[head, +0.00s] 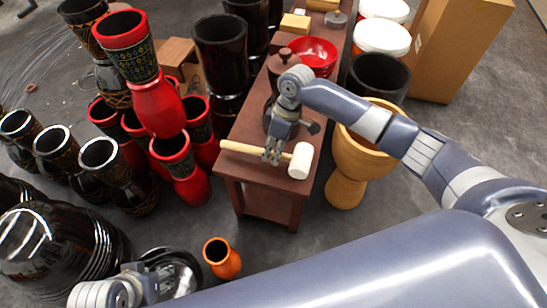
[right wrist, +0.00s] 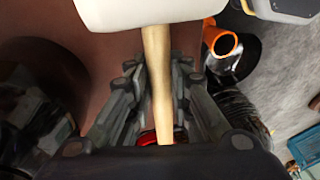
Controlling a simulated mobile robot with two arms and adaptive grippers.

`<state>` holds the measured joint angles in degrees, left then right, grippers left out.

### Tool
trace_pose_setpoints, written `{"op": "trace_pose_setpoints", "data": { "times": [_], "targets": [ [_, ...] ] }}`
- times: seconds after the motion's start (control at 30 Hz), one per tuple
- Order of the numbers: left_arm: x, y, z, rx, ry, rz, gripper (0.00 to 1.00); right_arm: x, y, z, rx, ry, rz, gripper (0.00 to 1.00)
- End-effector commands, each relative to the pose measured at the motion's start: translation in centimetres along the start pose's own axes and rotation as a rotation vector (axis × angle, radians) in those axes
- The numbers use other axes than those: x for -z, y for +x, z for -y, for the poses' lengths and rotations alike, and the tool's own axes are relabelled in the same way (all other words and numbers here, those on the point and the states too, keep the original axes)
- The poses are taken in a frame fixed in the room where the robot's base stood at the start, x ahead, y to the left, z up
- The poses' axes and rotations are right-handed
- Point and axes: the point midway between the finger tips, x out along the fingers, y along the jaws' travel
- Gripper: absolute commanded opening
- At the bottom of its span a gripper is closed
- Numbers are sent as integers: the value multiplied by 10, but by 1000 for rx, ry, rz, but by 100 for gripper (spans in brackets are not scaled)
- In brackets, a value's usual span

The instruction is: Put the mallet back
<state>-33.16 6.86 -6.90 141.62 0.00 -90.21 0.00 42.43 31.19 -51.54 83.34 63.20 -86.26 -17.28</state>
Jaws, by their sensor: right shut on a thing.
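The mallet has a white head (head: 301,160) and a pale wooden handle (head: 241,149). In the head view it lies crosswise over the near end of the dark red-brown table (head: 262,174), with its head to the right. I cannot tell whether it touches the tabletop. My right gripper (head: 273,152) is shut on the handle, close to the head. In the right wrist view the handle (right wrist: 157,80) runs between the two fingers, and the white head (right wrist: 150,10) is at the top. My left gripper (head: 145,284) is partly seen at the lower left; its fingers are unclear.
A red bowl (head: 312,55) and a brown lidded pot (head: 283,65) stand farther back on the table. A wooden goblet drum (head: 345,185) stands close on the right. Red drums (head: 178,168) crowd the left. A small orange vase (head: 222,258) stands in front on the floor.

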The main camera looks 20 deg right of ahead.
Motion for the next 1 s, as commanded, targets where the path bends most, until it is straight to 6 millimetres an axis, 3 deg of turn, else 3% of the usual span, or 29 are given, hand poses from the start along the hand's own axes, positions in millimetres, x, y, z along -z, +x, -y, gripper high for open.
{"op": "trace_pose_setpoints", "data": {
  "times": [0.2,0.57,0.6,1.0],
  "targets": [
    [-4,10,0,1,0,-1,40,-5,29,-6,-1,0,0,0],
    [-3,8,0,1,0,-1,40,-6,31,-6,0,0,0,0],
    [-3,8,0,1,0,-1,40,-6,32,-6,0,0,1,26],
    [-3,8,0,0,0,-2,40,-6,30,-6,-2,0,1,28]
  ]
}}
